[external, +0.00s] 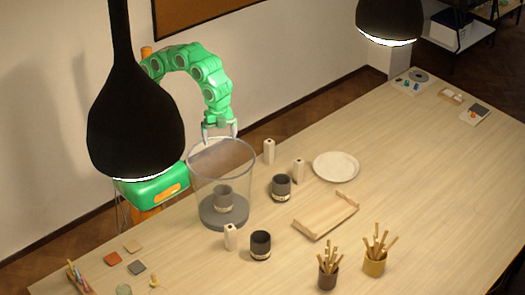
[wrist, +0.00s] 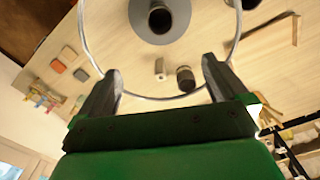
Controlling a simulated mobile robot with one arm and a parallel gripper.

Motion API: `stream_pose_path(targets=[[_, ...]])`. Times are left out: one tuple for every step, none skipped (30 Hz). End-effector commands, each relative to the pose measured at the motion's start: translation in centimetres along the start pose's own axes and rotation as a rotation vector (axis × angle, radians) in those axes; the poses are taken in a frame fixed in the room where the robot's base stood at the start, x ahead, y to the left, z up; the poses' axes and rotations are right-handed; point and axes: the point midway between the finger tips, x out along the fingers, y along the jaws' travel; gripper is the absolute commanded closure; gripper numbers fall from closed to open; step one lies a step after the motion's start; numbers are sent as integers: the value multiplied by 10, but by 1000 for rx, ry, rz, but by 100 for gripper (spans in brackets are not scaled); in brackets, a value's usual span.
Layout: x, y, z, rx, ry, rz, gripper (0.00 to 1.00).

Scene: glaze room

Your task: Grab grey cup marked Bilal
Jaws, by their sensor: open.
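Three dark grey cups with pale lower bands show in the external view. One cup (external: 223,195) stands upright on a grey round base inside a tall clear open-topped container (external: 247,185). A second cup (external: 281,188) stands to its right and a third cup (external: 260,245) in front. I cannot read any name, so I cannot tell which is Bilal's. My gripper (external: 220,131) is open and empty, above the container's far rim. In the wrist view, its fingers (wrist: 160,66) are spread; the enclosed cup (wrist: 160,18) is at the top, and another cup (wrist: 185,80) lies between the fingers in the picture.
Small white upright blocks (external: 269,151) stand near the cups. A white plate (external: 336,166), a wooden tray (external: 325,215) and two tool pots (external: 374,264) are to the right. Black lamps (external: 135,120) hang above. The table's right side is mostly clear.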

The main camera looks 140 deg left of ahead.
Motion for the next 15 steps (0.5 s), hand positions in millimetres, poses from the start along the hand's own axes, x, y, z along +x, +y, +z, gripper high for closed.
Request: stream_pose_path(targets=[[-3, 0, 0, 0, 0, 0, 0], [-4, 0, 0, 0, -1, 1, 0], [-6, 0, 0, 0, -2, 1, 0], [-8, 0, 0, 0, -2, 1, 0], [-9, 0, 1, 0, -2, 1, 0], [-11, 0, 1, -3, -1, 2, 0], [-9, -1, 1, -15, 3, 8, 0], [-8, -2, 1, -26, 7, 13, 0], [-7, -2, 1, -41, 12, 18, 0], [-7, -3, 1, -51, 17, 22, 0], [-6, -4, 1, -60, 22, 26, 0], [-5, -4, 0, -78, 30, 34, 0], [-4, -5, 0, -90, 36, 39, 0], [-4, -6, 0, -104, 41, 44, 0], [-3, -7, 0, -122, 49, 51, 0]])
